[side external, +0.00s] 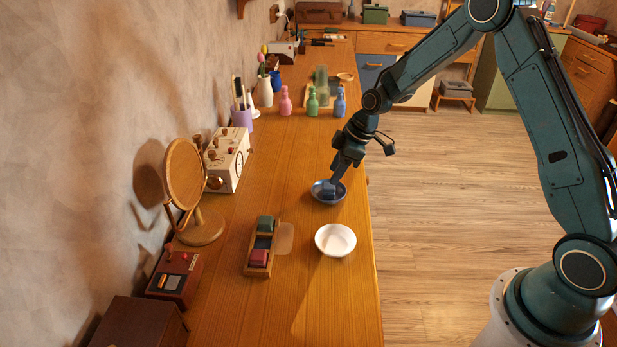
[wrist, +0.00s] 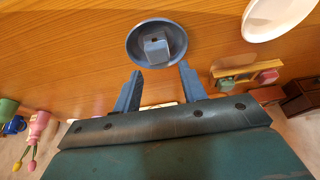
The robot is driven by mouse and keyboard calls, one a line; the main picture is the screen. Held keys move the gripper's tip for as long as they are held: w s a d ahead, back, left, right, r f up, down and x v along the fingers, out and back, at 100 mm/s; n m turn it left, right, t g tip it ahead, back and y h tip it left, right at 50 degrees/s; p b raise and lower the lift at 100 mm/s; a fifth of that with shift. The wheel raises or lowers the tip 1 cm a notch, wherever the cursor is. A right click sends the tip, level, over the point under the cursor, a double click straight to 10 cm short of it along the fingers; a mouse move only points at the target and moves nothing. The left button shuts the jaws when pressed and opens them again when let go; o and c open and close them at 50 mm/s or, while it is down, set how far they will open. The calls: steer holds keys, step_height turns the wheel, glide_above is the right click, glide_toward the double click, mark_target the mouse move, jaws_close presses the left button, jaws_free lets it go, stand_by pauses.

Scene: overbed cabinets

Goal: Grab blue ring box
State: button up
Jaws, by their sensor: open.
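The blue ring box (wrist: 157,46) is a small block with a dark spot on top. It sits inside a blue bowl (wrist: 135,42). The bowl also shows in the side view near the table's right edge (side external: 341,196), where the box is partly hidden by my gripper. My gripper (side external: 335,181) points down at the bowl. In the wrist view its two fingers (wrist: 161,72) are apart with nothing between them. The fingertips lie just short of the bowl there, in line with the box. I cannot tell the exact height of the fingertips above the bowl.
A white bowl (side external: 336,240) stands nearer the front. Left of it is a wooden tray (side external: 247,263) holding a green box (side external: 265,223) and a red box (side external: 258,258). A round mirror (side external: 185,174) stands by the wall. Several coloured bottles (side external: 312,102) stand farther back.

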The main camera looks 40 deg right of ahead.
mark_target(326, 185)
steer(key=shift+x, duration=2.5)
steer(key=shift+d, duration=0.1)
steer(key=c, duration=0.7)
steer(key=shift+r, duration=0.15)
steer(key=shift+c, duration=0.2)
step_height(326, 185, up, 20)
